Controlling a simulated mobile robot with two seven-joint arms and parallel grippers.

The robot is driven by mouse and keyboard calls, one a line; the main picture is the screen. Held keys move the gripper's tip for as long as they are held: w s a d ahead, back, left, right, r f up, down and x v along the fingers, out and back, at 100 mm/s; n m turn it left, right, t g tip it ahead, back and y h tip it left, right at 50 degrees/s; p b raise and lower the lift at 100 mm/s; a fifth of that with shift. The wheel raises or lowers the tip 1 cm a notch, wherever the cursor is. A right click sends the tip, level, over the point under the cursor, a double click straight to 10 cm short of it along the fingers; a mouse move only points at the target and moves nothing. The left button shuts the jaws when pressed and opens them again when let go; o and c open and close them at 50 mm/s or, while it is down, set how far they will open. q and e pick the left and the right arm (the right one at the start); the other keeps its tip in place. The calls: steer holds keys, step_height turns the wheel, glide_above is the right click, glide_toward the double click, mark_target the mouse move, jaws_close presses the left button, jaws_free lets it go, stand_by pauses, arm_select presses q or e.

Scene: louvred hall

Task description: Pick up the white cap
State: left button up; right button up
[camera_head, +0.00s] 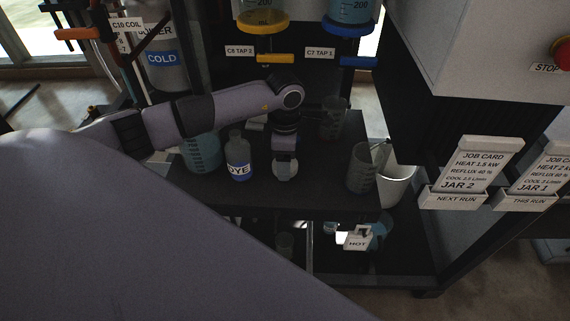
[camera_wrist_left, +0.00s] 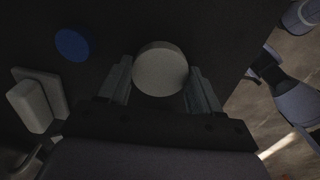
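The white cap (camera_wrist_left: 160,68) is a pale round disc in the left wrist view, lying between the two fingers of my left gripper (camera_wrist_left: 160,80). The fingers flank it closely; whether they press on it or stand just clear cannot be told. In the head view my left arm reaches in from the left and the gripper (camera_head: 285,153) points down over the dark shelf. A pale round shape, the cap (camera_head: 285,171), shows directly below it. My right gripper is not in view.
The DYE bottle (camera_head: 238,158) and a blue-tinted beaker (camera_head: 203,148) stand left of the gripper. Grey beakers (camera_head: 362,168) (camera_head: 334,118) stand to its right. A blue disc (camera_wrist_left: 72,45) and pale blocks (camera_wrist_left: 30,106) show in the wrist view. A HOT tag (camera_head: 357,240) is lower down.

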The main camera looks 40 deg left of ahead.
arm_select(q)
steer(key=shift+c, duration=0.5)
steer(key=shift+r, duration=0.1)
steer(key=shift+r, duration=0.45)
step_height(320, 180, up, 19)
steer(key=p, duration=0.2)
step_height(320, 180, up, 5)
steer(key=p, duration=0.4)
